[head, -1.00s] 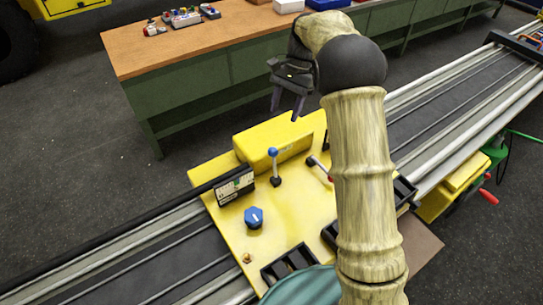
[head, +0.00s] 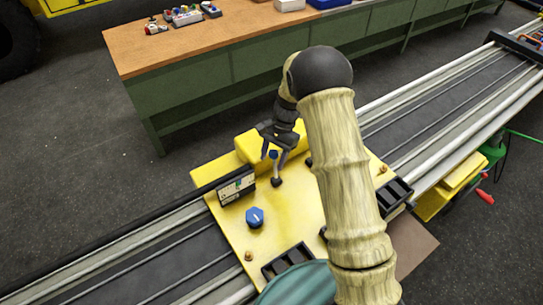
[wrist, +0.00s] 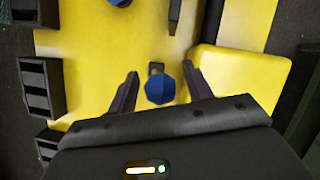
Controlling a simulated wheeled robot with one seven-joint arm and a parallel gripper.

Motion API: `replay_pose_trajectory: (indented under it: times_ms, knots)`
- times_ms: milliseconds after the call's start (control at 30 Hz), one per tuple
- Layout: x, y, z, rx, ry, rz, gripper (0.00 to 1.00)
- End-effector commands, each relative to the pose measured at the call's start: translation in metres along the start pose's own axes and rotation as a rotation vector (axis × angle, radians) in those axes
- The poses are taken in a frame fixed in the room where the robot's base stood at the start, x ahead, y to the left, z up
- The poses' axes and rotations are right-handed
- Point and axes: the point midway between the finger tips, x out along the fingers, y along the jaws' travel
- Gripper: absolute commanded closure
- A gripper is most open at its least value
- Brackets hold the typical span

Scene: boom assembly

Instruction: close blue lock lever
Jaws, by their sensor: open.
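My gripper (head: 274,151) is open around the knob, one finger on each side. It also shows in the wrist view (wrist: 158,86). No finger visibly touches the knob. The red-tipped lever is mostly hidden behind my arm in the head view.
A blue hex knob (head: 255,217) and a small display (head: 236,187) sit on the yellow panel (head: 285,225). A raised yellow block (head: 249,147) stands behind the lever. Black slotted holders (head: 287,262) lie at the panel's front. A wooden-topped bench (head: 215,45) stands behind.

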Motion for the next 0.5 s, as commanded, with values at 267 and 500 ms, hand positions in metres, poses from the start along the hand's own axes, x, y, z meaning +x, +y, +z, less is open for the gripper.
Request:
replay_pose_trajectory:
  times_ms: [267, 500]
  knots:
    - [0.0088, -0.0010, 0.0016, -0.004, 0.000, 0.002, 0.50]
    - [0.0084, -0.0013, 0.0018, -0.005, 0.000, 0.002, 0.77]
